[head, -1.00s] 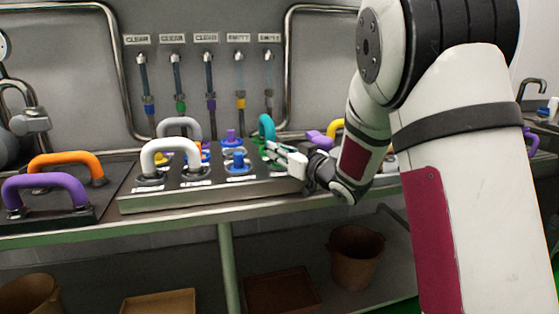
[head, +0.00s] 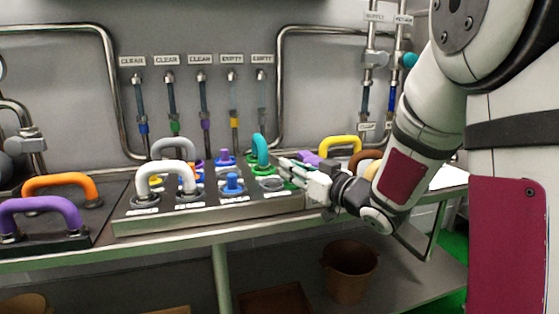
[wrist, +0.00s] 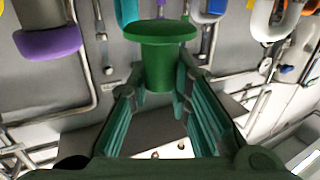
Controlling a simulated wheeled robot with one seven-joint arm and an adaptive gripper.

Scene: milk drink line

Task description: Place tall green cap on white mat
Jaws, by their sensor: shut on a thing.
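A tall green cap (wrist: 160,58) with a wide flange sits between the two fingers of my gripper in the wrist view, and the jaws are shut on it. In the head view my gripper (head: 289,170) is at the right end of the grey panel, just right of the teal handle; the cap cannot be made out clearly there. A white flat surface, likely the white mat (head: 450,177), shows at the right of the bench, partly hidden behind my arm.
The grey panel (head: 205,214) carries white and grey handles, a teal handle (head: 260,150) and blue and purple caps. A purple block (head: 307,158), a yellow handle (head: 340,141) and a brown handle lie beyond my gripper. Pipes line the wall.

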